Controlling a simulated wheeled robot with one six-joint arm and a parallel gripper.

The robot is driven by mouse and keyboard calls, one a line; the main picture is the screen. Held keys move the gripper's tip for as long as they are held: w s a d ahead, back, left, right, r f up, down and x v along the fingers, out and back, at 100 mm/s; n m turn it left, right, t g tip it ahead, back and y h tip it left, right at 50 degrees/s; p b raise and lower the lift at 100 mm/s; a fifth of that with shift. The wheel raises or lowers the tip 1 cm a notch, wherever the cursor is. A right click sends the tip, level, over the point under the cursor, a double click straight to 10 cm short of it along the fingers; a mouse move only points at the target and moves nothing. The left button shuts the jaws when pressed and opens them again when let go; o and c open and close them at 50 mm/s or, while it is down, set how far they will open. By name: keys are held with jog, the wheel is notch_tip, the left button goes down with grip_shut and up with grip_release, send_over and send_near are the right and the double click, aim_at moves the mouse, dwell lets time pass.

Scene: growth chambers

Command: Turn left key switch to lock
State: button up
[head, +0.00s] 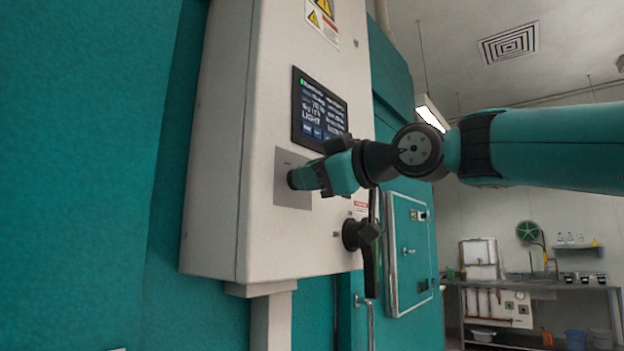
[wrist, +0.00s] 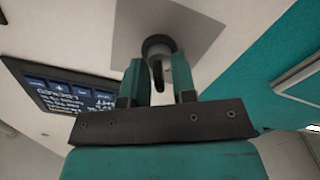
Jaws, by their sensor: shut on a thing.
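The left key switch is a round dark switch (wrist: 159,45) on a grey square plate (head: 290,197) on the front of the white control box. In the wrist view its dark key (wrist: 158,74) stands between the two teal fingers. My gripper (head: 303,178) is up against the plate and shut on the key, with one finger on each side. In the head view the gripper hides most of the switch. The lock marking cannot be read.
A display screen (head: 319,108) sits just above the gripper on the white box (head: 221,150). A black handle (head: 369,250) sticks out below and to the right. A teal cabinet door (head: 408,255) stands farther right, with a workbench behind it.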

dwell(0.3)
jog(key=o, duration=0.6)
jog(key=shift+d, duration=0.1)
jog(key=b+v, duration=0.4)
jog(key=v, duration=1.3)
jog(key=shift+s+d, duration=0.1)
jog(key=shift+s, duration=0.05)
